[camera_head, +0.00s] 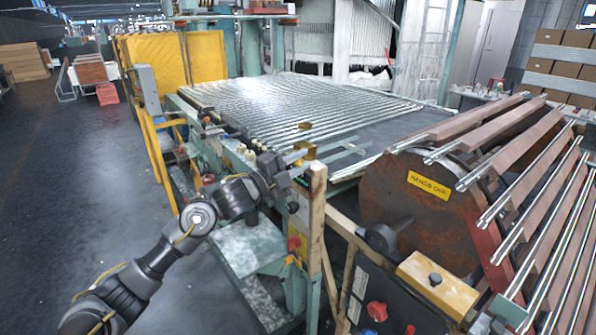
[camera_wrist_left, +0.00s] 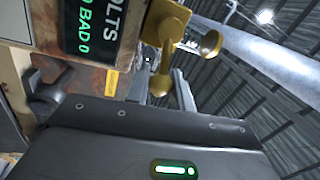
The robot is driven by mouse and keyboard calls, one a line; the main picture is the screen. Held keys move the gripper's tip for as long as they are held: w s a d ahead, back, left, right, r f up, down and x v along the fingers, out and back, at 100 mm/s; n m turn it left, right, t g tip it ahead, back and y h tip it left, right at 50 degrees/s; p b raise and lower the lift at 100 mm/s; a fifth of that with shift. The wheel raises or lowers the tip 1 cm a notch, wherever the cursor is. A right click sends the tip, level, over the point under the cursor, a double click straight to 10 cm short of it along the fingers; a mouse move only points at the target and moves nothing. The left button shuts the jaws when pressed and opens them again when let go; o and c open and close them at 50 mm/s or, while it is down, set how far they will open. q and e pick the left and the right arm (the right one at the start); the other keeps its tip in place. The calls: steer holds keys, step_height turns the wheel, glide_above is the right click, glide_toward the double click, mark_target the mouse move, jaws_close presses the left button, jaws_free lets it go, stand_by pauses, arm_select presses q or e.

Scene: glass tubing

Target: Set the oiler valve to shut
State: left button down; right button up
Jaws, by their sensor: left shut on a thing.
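The oiler valve (camera_head: 304,151) is a small brass fitting on top of a wooden-edged post beside the machine bed. In the left wrist view the brass valve (camera_wrist_left: 166,28) sits close to a display panel, with a short lever ending in a round knob (camera_wrist_left: 160,84). My left gripper (camera_head: 297,168) reaches it from the left, just below the brass top. In the left wrist view its fingers (camera_wrist_left: 160,90) stand on both sides of the lever knob and are shut on it. The fingers and wrist partly hide the lever in the head view. My right gripper is not in view.
The display panel (camera_wrist_left: 90,25) and its housing stand close beside the left gripper. A large rusty drum (camera_head: 425,205) with a yellow label and slatted arms fills the right. A glass-tube bed (camera_head: 300,105) lies behind. The floor (camera_head: 80,170) at left is clear.

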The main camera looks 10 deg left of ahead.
arm_select(q)
steer(key=shift+f+m+b, duration=0.5)
steer(key=shift+m+b, duration=0.45)
steer(key=shift+m, duration=0.15)
steer(key=c, duration=2.2)
jaws_free()
steer(key=c, duration=1.2)
jaws_free()
steer(key=shift+c, duration=0.2)
steer(key=shift+r, duration=0.1)
